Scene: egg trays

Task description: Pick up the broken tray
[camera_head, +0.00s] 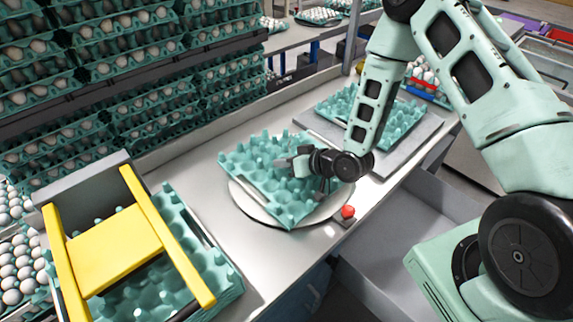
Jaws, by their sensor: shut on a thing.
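A green egg tray (258,172) without eggs lies on a round white plate (246,205) on the counter, in the middle of the head view. I cannot make out any break in it from here. My gripper (304,172) is at the tray's right side and shut on it. My wrist hides part of the tray's right edge, and the fingertips are hard to make out. I cannot tell whether the tray is lifted off the plate.
Another green tray (378,125) lies on a grey board behind my arm. A red button (348,211) sits at the counter's front edge. A yellow frame (115,250) stands over stacked trays at left. Egg-filled trays (130,75) are stacked along the back left.

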